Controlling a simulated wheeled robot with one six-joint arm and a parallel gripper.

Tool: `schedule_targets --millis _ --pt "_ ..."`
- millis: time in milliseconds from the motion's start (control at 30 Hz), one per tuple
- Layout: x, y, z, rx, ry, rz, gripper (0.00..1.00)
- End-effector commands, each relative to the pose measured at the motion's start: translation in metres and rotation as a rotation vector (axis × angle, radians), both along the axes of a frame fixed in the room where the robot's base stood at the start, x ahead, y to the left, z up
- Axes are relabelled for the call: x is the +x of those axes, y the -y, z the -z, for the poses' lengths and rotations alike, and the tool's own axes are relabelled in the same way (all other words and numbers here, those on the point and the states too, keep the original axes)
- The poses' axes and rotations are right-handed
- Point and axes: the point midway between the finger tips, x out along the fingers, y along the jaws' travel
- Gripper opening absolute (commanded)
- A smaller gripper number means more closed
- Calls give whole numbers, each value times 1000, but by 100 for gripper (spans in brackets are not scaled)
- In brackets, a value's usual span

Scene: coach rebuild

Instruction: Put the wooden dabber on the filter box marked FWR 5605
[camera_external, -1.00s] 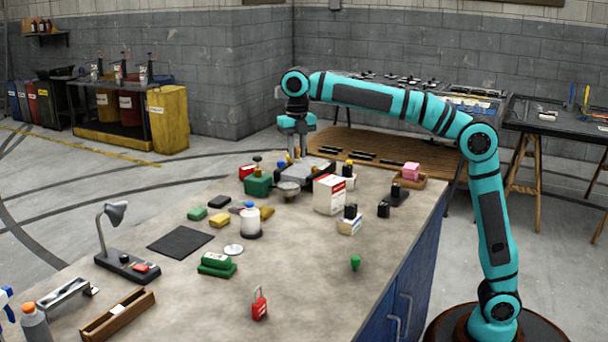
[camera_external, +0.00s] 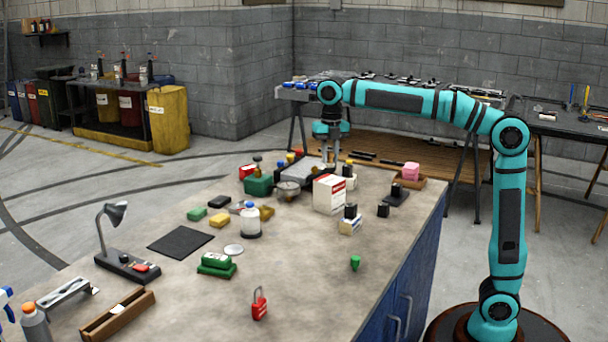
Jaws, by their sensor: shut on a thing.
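My gripper (camera_external: 330,163) points down over the far part of the bench, just behind the white and red carton (camera_external: 328,196). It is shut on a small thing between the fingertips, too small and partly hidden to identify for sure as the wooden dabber. The carton stands upright; its print is too small to read, so I cannot tell whether it is FWR 5605. Another pale box (camera_external: 349,183) stands at the carton's right rear.
A grey slab (camera_external: 300,174), a green box (camera_external: 258,187) and a round metal cup (camera_external: 288,190) stand left of the carton. A wooden tray (camera_external: 414,183) with a pink block (camera_external: 411,171) lies to the right. The bench's right front (camera_external: 340,290) is mostly clear.

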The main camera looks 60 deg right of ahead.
Motion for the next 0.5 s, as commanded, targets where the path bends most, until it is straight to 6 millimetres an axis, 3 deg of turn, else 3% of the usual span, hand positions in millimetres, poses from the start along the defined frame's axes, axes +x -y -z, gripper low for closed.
schedule_targets --millis 333,500 --pt "0 0 37 0 -1 0 1" --pt "0 0 42 0 1 0 1"
